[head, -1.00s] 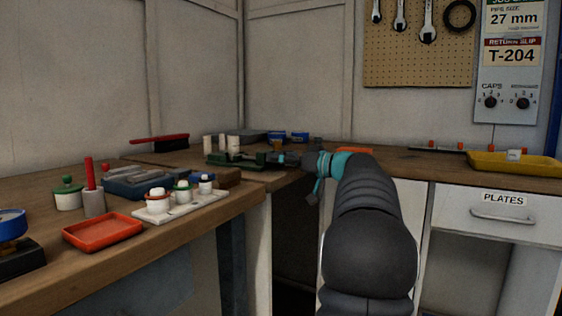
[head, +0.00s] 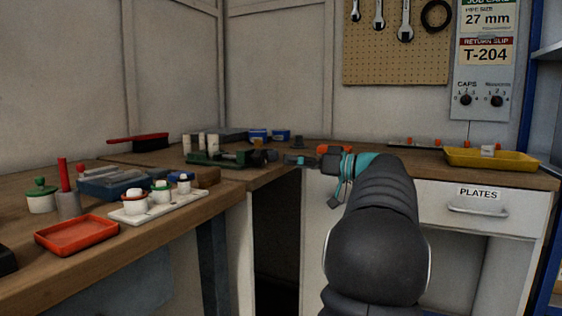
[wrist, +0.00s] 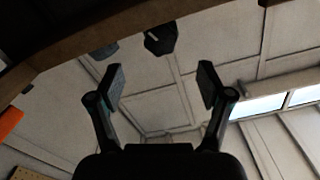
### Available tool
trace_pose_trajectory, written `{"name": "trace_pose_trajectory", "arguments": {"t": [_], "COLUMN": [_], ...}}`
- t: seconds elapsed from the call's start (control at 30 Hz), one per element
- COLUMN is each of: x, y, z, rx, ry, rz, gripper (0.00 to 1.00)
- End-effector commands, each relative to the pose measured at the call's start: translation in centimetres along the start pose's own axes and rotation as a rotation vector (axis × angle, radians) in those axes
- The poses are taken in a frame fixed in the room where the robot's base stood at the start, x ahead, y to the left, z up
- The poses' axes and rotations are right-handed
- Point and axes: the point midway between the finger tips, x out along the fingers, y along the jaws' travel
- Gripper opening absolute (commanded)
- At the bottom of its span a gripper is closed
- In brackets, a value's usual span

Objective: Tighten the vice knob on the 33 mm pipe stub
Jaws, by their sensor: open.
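The green vice (head: 222,158) sits on the far corner of the bench, with its dark knob (head: 258,157) at its right end. The dark knob with a pale mark also shows in the wrist view (wrist: 160,38), ahead of and between the fingertips, not touched. My gripper (head: 291,160) is open and empty, to the right of the knob with a small gap. Its two fingers show apart in the wrist view (wrist: 159,87). Pale upright pipe stubs (head: 206,143) stand at the vice; I cannot tell which is 33 mm or whether one is clamped.
A red tray (head: 76,235) and a white rack (head: 160,207) of capped pots lie on the left bench. Blue bins (head: 258,135) stand behind the vice. A yellow tray (head: 490,159) is on the right bench. The job card (head: 486,18) reads 27 mm.

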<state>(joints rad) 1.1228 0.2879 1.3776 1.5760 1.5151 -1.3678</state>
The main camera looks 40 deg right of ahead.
Motion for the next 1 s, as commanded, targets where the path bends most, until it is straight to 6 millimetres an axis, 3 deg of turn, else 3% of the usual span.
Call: {"name": "trace_pose_trajectory", "arguments": {"t": [0.17, 0.53, 0.83, 1.0], "x": [-1.3, -1.5, -3.1, -2.2], "y": [0.0, 0.0, -0.1, -0.2], "z": [0.0, -0.1, -0.6, -0.6], "rx": [0.0, -0.011, -0.281, -0.316], "ry": [0.0, 0.0, 0.0, 0.0], "rz": [0.001, 0.0, 0.002, -0.002], "gripper": [0.79, 0.79, 0.79, 0.79]}}
